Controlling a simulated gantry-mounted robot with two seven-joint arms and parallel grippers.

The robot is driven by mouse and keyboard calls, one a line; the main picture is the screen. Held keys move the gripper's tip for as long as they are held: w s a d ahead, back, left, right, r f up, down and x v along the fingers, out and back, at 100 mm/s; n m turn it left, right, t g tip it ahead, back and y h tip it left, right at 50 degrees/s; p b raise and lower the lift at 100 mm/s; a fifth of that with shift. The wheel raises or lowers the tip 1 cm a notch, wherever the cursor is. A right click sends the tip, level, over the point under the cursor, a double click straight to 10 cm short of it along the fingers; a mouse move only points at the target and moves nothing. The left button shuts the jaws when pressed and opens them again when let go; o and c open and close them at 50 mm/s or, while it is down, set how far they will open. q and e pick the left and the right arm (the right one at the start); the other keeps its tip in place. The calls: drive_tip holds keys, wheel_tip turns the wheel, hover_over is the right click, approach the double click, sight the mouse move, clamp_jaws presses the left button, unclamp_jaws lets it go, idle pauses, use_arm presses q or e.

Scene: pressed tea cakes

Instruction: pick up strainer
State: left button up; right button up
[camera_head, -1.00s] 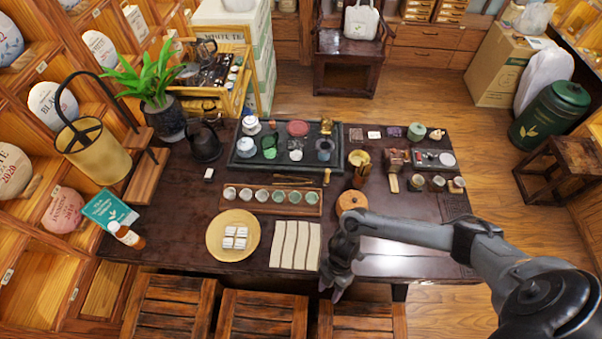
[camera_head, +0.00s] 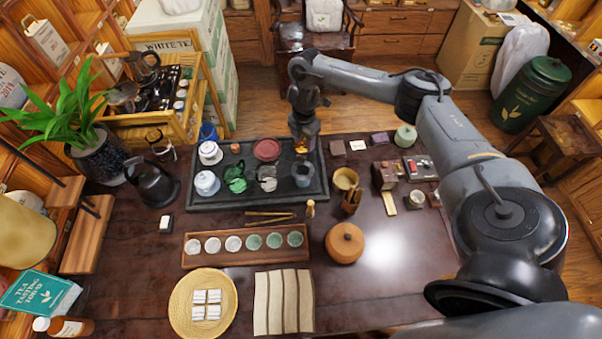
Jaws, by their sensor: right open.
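A dark tea tray (camera_head: 250,201) stands at the back of the table. A small grey-blue round piece (camera_head: 303,174) sits near its right end; it may be the strainer, but I cannot tell for sure. My right gripper (camera_head: 304,136) points down over the tray's back right corner, behind that piece. It is open and seems to hold nothing; its fingertips are small and dark here. A gold figure (camera_head: 301,147) shows just below it, partly hidden. My left gripper is not in view.
The tray also holds a lidded white bowl (camera_head: 209,152), a green pot (camera_head: 235,178), a clear glass vessel (camera_head: 267,177) and a red dish (camera_head: 266,149). A yellow bowl (camera_head: 345,179) and a round orange-brown box (camera_head: 344,242) stand to the right. The table's front right is clear.

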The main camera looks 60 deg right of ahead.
sight(303, 157)
drive_tip(key=shift+w+d+f+b, duration=0.1)
drive_tip(key=shift+w+f+b, duration=0.2)
drive_tip(key=shift+w, duration=0.15)
wheel_tip(303, 157, down, 3)
drive_tip(key=shift+b, duration=0.6)
drive_tip(key=shift+f, duration=0.95)
drive_tip(key=f, duration=0.4)
drive_tip(key=shift+s, duration=0.3)
drive_tip(key=shift+f, duration=0.25)
clamp_jaws()
